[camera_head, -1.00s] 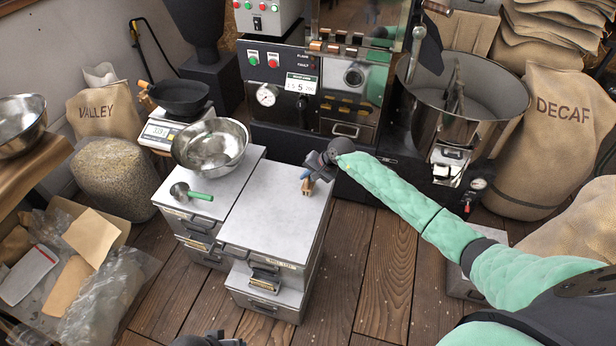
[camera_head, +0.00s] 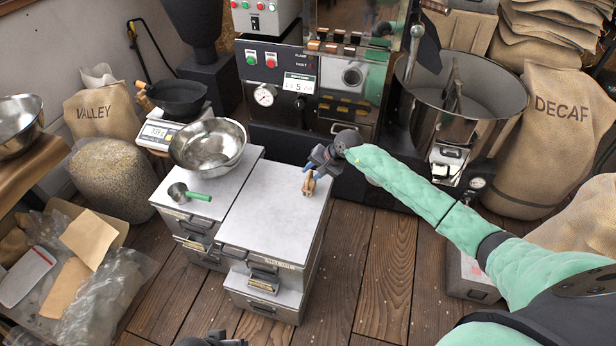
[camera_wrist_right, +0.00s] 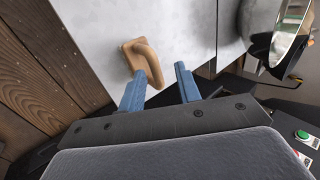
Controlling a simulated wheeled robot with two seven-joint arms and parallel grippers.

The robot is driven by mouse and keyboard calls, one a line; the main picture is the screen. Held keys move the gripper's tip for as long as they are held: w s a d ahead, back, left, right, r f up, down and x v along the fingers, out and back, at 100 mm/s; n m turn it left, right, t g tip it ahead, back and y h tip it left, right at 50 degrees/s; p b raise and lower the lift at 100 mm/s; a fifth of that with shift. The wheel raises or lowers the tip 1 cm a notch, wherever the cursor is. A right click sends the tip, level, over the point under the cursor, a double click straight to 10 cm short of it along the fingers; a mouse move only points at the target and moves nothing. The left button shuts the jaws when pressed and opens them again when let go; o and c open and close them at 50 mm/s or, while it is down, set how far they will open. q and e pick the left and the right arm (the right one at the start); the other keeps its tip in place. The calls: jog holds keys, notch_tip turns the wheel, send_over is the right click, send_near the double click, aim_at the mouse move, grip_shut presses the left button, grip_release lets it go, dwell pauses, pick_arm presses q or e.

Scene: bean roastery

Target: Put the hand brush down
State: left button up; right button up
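The hand brush (camera_head: 308,187), small and tan-brown, rests on the pale top of the front drawer cabinet (camera_head: 270,215), near its right edge. In the right wrist view the brush (camera_wrist_right: 147,62) shows a curved wooden handle, just beyond the left of the two blue fingertips; its bristles cannot be made out. My right gripper (camera_head: 309,168) is just behind the brush in the head view.
A metal bowl (camera_head: 208,145) and a green-handled scoop (camera_head: 188,195) are on the cabinet to the left. The roaster machine (camera_head: 300,95) stands close behind, with a round cooling bin (camera_head: 470,85) at right. Much of the front cabinet's top is clear.

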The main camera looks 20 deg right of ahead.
pick_arm(q)
jog(key=shift+w+d+f+t+h+b, duration=0.15)
jog(key=shift+d+f+b, duration=0.15)
jog(key=shift+d+f, duration=0.3)
jog(key=shift+w+d+f+t+h+b, duration=0.15)
jog(key=shift+d+f+b, duration=0.15)
jog(key=shift+d+f, duration=0.25)
pick_arm(e)
jog(key=v, duration=0.8)
